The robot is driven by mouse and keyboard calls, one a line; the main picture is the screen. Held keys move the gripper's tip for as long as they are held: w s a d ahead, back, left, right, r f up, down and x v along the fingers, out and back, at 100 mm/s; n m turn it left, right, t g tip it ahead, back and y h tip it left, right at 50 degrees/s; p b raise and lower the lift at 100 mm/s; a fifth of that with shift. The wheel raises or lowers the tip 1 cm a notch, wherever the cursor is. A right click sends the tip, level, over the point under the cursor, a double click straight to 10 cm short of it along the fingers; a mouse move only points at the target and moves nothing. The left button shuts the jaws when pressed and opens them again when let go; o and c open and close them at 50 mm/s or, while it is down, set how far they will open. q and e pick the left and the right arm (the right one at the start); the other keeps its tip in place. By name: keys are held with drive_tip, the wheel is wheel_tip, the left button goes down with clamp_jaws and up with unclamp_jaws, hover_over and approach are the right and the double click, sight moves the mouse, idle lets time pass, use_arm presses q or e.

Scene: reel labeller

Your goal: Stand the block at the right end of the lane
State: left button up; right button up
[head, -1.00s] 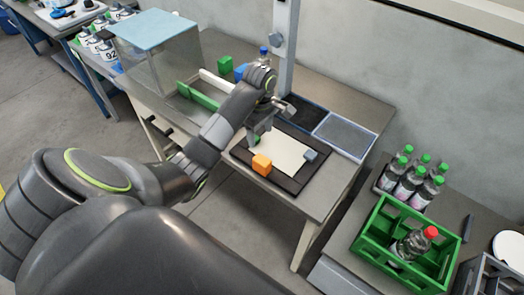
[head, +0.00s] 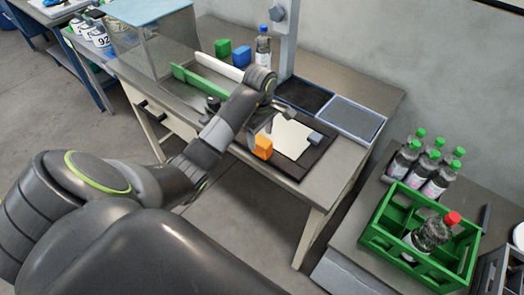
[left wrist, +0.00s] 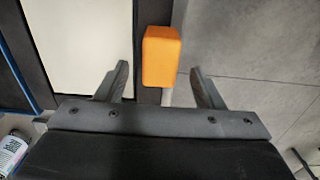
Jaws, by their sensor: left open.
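An orange block (head: 263,147) stands at the front left edge of a dark-bordered mat with a white sheet (head: 290,138) on the bench. A lane appears to run between a green rail (head: 197,81) and a white rail (head: 217,66); my arm hides part of its right end. My left gripper (head: 257,138) is close to the orange block, partly hidden by my wrist. In the left wrist view my open fingers (left wrist: 160,70) lie either side of the orange block's (left wrist: 161,56) near end, with gaps on both sides. My right gripper is not in view.
A grey post (head: 284,50) rises behind my wrist. A green crate (head: 375,240) stands at the lower right.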

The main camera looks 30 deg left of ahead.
sight(262, 140)
use_arm(q)
drive_tip(key=shift+f, duration=0.35)
drive_tip(key=f, duration=0.3)
drive_tip(key=shift+d+f+p, duration=0.25)
drive_tip(key=shift+f+p, duration=0.05)
drive_tip(key=shift+f, duration=0.5)
drive_tip(key=c, duration=1.2)
drive_tip(key=shift+r, duration=0.15)
